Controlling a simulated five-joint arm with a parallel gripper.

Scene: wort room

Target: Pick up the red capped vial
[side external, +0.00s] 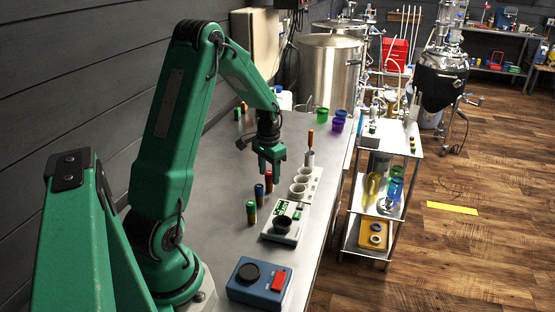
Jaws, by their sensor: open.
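A red capped vial (268,182) stands upright on the grey metal bench, at the far end of a short row with a blue capped vial (259,196) and a green capped vial (251,213). My gripper (271,174) points down at this red capped vial, with its fingers apart. The vial's upper part shows close to the fingertips; I cannot tell whether it is between them or behind them. My gripper holds nothing that I can see. Farther back, near the wall, stand another small red capped vial (243,107) and a green capped one (237,114).
Right of the row are a white device with a dark cup (283,223) and a rack of white cups (297,190). An orange-topped item (310,139) stands behind them. A blue box with a dial (260,281) is in front. Bare bench lies left of the row.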

